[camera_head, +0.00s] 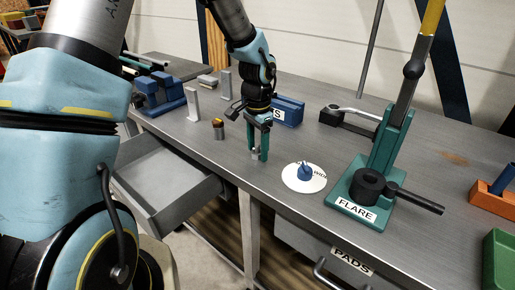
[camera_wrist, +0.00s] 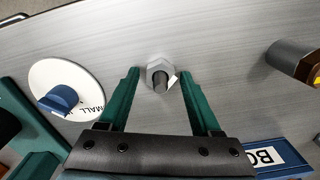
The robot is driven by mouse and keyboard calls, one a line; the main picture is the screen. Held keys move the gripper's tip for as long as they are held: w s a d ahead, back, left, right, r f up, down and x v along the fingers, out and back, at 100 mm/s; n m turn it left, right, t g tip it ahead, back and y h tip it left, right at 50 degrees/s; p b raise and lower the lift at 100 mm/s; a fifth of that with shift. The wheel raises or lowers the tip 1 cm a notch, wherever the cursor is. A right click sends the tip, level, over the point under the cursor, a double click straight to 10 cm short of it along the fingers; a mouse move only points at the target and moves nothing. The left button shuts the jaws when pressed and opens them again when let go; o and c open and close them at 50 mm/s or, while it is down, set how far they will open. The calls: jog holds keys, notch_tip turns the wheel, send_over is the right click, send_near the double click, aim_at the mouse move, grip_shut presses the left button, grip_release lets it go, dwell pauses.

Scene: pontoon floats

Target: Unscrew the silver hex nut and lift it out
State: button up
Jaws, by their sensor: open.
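The silver hex nut (camera_wrist: 153,64) sits around a dark upright stud (camera_wrist: 161,84) on the bench in the wrist view. In the head view the nut (camera_head: 256,153) is a small grey shape between my fingertips, partly hidden by them. My gripper (camera_wrist: 157,82) has two green fingers, spread apart. It points down at the bench, with one finger on each side of the nut. In the wrist view there are gaps between the nut and both fingers. In the head view my gripper (camera_head: 257,155) is low, close to the bench top.
A white disc (camera_head: 290,182) with a blue knob lies right of the nut. A green press marked FLARE (camera_head: 352,206) stands farther right. A dark cylinder with an orange top (camera_head: 218,130) stands left, and a blue bin (camera_head: 289,112) behind. An open drawer (camera_head: 165,182) juts out at front left.

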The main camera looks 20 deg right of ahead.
jog(key=m+p, duration=0.2)
jog(key=shift+r+m, duration=0.3)
jog(key=m+p, duration=0.2)
jog(key=m, duration=0.1)
jog(key=shift+m+p, duration=0.4)
jog(key=m+p, duration=0.2)
jog(key=m, duration=0.1)
jog(key=shift+m, duration=0.3)
jog(key=shift+f+m+p, duration=0.35)
jog(key=shift+m, duration=0.55)
grip_shut()
jog(key=n+b, duration=0.1)
jog(key=n, duration=0.2)
jog(key=shift+f, duration=0.15)
jog(key=n+b, duration=0.2)
jog(key=n, duration=0.5)
jog(key=n+b, duration=0.1)
jog(key=n, duration=0.1)
jog(key=shift+r, duration=0.25)
